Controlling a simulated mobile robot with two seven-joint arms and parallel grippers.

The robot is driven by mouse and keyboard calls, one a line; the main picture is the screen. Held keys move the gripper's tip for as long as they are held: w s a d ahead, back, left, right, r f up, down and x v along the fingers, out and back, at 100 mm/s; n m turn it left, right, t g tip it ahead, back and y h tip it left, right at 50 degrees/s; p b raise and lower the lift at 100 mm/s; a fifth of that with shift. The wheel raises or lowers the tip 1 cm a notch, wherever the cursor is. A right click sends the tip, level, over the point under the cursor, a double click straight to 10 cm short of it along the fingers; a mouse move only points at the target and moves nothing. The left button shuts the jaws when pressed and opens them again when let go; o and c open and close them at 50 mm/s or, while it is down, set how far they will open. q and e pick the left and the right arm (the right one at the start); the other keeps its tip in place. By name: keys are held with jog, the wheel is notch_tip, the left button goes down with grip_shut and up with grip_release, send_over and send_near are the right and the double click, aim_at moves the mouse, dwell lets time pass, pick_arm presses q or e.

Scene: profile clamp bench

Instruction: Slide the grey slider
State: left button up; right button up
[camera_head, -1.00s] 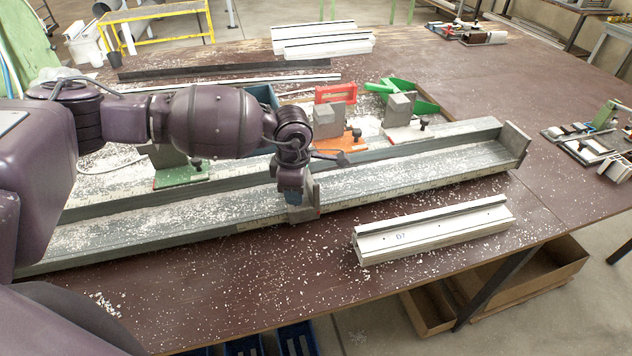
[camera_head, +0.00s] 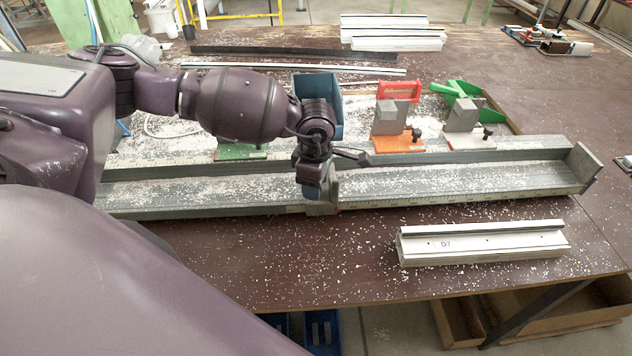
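The grey slider (camera_head: 325,203) is a small block with an upright plate, sitting at the front side of the long grey rail (camera_head: 440,186). The rail runs left to right across the bench and has an upright end plate (camera_head: 584,166) at its right end. My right gripper is out of view.
A white profile (camera_head: 482,243) lies in front of the rail. Behind the rail stand a green-based block (camera_head: 240,151), an orange-based block (camera_head: 398,138) and a white-based block (camera_head: 462,122). White chips are scattered about.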

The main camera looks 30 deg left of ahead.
pick_arm(q)
jog(key=shift+o, duration=0.6)
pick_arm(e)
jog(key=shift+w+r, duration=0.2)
pick_arm(q)
notch_tip(320, 180, up, 11)
jog(key=shift+b, duration=0.3)
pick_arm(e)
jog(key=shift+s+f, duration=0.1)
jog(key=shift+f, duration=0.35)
pick_arm(q)
jog(key=shift+f, duration=0.1)
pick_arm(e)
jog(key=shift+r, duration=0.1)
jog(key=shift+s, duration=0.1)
